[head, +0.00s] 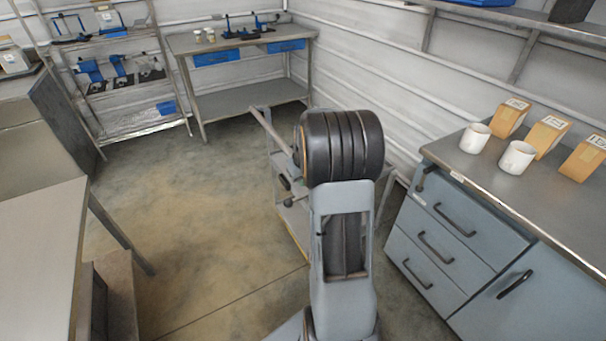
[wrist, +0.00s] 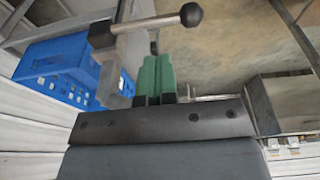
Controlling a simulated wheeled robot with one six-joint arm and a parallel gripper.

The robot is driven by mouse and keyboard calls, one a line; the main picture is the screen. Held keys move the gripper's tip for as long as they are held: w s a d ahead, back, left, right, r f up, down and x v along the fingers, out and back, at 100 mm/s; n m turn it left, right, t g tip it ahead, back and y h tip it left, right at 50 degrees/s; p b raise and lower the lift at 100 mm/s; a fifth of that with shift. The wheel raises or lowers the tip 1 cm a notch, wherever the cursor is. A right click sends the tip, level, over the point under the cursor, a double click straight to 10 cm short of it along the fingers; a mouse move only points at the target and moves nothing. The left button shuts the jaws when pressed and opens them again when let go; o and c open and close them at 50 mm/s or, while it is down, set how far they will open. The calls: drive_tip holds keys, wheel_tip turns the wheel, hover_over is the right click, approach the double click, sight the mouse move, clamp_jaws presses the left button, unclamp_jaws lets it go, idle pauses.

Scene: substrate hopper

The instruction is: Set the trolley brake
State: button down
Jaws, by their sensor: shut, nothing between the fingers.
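The grey metal trolley (head: 297,222) stands on the floor in the middle of the head view, largely hidden behind my arm. A small dark knob (head: 286,183) shows at its left side. My gripper (wrist: 158,62) has green fingers, shut and empty. In the picture its tips are just below the lever; I cannot tell whether they touch it. My gripper is hidden in the head view.
A grey drawer cabinet (head: 437,243) with white mugs and several orange-brown boxes stands close on the right. A bench (head: 240,42) and a shelf rack (head: 128,78) stand at the back. A blue crate (wrist: 58,60) shows beside the bracket in the wrist view. Floor left of the trolley is clear.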

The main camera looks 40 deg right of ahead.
sight(300, 197)
drive_tip(key=f, duration=0.2)
drive_tip(key=w+f, duration=0.1)
drive_tip(key=f, duration=0.5)
drive_tip(key=shift+w+d+f, duration=0.2)
drive_tip(key=shift+w, duration=0.15)
